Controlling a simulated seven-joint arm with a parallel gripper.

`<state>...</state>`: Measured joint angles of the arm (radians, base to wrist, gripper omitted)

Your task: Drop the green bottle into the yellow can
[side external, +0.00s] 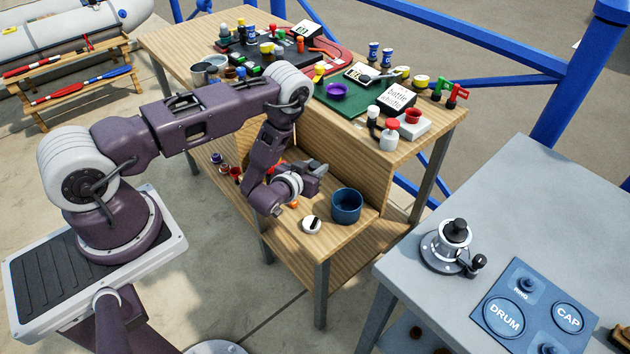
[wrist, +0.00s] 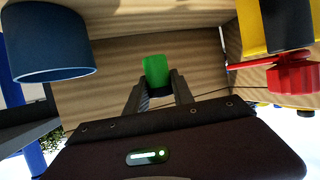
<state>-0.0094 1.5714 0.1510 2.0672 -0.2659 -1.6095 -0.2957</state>
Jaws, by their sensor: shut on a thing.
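The green bottle (wrist: 157,71) is held between the two fingers of my gripper (wrist: 158,88) in the wrist view. In the side view my gripper (side external: 317,170) is over the lower wooden shelf, behind the blue can, and the bottle cannot be made out there. A yellow container with a dark band (wrist: 252,22), apparently the yellow can, is at the upper right of the wrist view, apart from the bottle. My arm seems to hide it in the side view.
A blue can (side external: 346,206) stands on the lower shelf; it also shows at the wrist view's upper left (wrist: 48,45). A white round piece (side external: 311,225) lies near the shelf's front edge. A red part (wrist: 290,72) is beside the yellow container. The upper bench (side external: 420,135) is crowded.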

